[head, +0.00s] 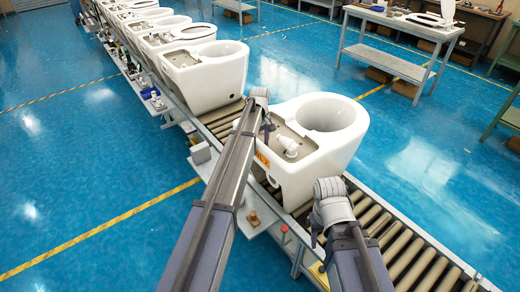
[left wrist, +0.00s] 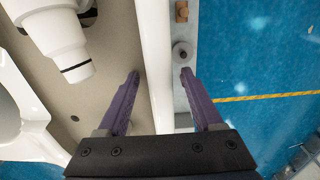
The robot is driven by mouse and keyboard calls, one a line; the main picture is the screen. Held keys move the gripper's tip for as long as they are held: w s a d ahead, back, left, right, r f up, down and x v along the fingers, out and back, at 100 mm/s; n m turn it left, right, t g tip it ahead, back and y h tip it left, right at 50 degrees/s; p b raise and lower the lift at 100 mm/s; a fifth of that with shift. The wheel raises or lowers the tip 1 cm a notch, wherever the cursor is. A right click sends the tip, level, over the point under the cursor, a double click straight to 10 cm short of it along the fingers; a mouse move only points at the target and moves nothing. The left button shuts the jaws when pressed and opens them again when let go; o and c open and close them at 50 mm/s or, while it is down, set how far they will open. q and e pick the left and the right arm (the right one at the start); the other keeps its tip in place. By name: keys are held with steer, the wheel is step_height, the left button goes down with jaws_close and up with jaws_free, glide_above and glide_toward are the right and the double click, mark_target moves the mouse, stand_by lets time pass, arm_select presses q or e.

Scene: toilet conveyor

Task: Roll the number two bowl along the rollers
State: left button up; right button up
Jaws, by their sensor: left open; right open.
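The nearest white bowl (head: 335,150) stands upright on the rollers (head: 400,235) at the middle right, with an orange label (head: 262,160) on its near side; I read the mark only partly. My left gripper (head: 267,125) is at the left rear edge of this bowl. In the left wrist view its open fingers (left wrist: 159,73) lie either side of the bowl's white wall (left wrist: 155,50); I cannot tell whether they touch. A white fitting (left wrist: 55,40) stands on the beige deck beside them. My right gripper (head: 316,232) is open near the bowl's front lower side, its fingers partly hidden.
Another white bowl (head: 207,75) stands behind on the line, with several more beyond. Bare rollers show ahead of the near bowl, at lower right. A red button (head: 284,228) sits on the conveyor's near side. A grey workbench (head: 392,50) stands across the open blue floor.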

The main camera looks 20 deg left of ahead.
arm_select(q)
jaws_close()
stand_by(0.6)
stand_by(0.9)
